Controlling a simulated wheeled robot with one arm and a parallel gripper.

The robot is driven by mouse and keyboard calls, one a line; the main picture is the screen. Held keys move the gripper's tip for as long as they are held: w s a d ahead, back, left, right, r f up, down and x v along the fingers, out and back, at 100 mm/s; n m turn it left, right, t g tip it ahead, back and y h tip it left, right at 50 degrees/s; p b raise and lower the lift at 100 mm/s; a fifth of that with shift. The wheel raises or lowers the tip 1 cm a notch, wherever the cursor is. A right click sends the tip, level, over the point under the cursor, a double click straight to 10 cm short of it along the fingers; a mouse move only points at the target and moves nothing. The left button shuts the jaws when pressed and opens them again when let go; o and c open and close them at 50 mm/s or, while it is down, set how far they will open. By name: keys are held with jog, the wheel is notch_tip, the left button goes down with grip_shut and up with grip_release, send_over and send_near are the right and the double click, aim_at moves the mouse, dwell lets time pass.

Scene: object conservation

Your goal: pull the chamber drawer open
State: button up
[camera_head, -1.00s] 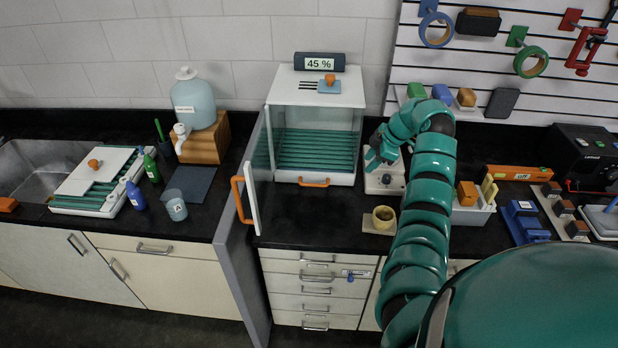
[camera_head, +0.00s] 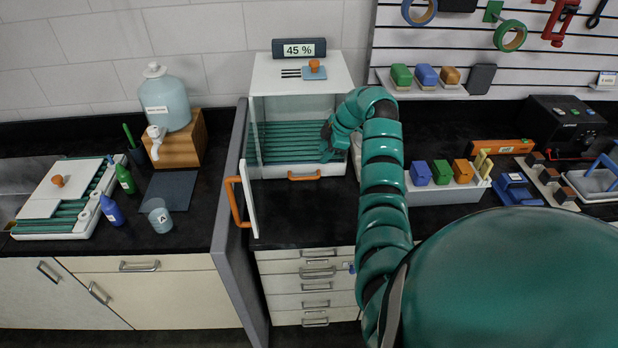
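The humidity chamber (camera_head: 262,82) is a white-topped glass box at the back of the counter, with a 45 % display (camera_head: 299,49) above it. Its glass door (camera_head: 249,198) with an orange handle stands open to the left. The chamber drawer (camera_head: 268,171) is a low white tray at the base with green slats inside and an orange handle (camera_head: 303,176) on its front; it looks shut. My gripper (camera_head: 326,152) is at the chamber's right front, right of and above the drawer handle. My arm partly covers it, and its fingers are too small to read.
The counter (camera_head: 290,222) in front of the drawer is clear. A dividing panel (camera_head: 230,200) stands left of the door. A rack with several coloured blocks (camera_head: 445,190) is right of my arm. A beaker (camera_head: 160,216) and bottles stand left.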

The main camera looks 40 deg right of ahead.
aim_at(308, 177)
jog(key=p+x, duration=0.4)
jog(key=x, duration=0.6)
jog(key=shift+p, duration=0.3)
jog(key=shift+x, duration=1)
jog(key=shift+s+d, duration=0.1)
grip_shut()
